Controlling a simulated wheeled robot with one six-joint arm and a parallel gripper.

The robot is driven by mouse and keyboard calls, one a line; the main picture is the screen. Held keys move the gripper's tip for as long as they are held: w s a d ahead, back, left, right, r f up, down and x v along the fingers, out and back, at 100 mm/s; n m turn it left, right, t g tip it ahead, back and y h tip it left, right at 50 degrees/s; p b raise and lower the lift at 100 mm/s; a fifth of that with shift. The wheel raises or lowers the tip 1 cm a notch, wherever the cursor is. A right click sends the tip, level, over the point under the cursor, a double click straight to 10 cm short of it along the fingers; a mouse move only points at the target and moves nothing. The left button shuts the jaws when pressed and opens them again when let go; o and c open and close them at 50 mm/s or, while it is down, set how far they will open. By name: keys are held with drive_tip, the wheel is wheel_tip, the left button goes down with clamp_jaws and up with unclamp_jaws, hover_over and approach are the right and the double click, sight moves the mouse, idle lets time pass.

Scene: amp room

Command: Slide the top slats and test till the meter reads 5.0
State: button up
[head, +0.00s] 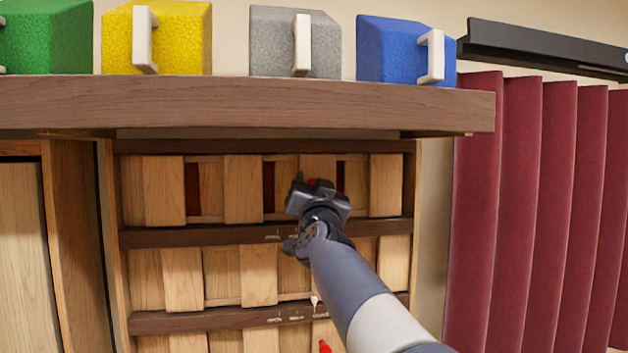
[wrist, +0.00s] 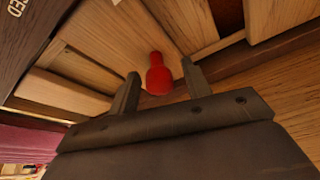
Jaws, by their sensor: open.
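The top row of wooden slats (head: 243,190) runs across the cabinet under a shelf, with dark red gaps between some slats. My gripper (head: 314,184) is in front of a slat right of the middle of this row. In the wrist view, my gripper (wrist: 160,88) is open, with a red knob (wrist: 158,75) between its two fingers. The knob stands on a light wooden slat (wrist: 120,45). I cannot tell whether the fingers touch it. In the head view, my gripper mostly hides the knob. No meter is in view.
Lower slat rows (head: 240,276) sit below dark rails, with a small white pointer (head: 314,300) and another red knob (head: 325,346). Green, yellow, grey and blue blocks (head: 392,50) with handles stand on the shelf (head: 240,104). A red pleated curtain (head: 525,200) hangs at right.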

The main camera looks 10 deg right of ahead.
drive_tip(key=shift+w, duration=0.2)
clamp_jaws()
idle(0.5)
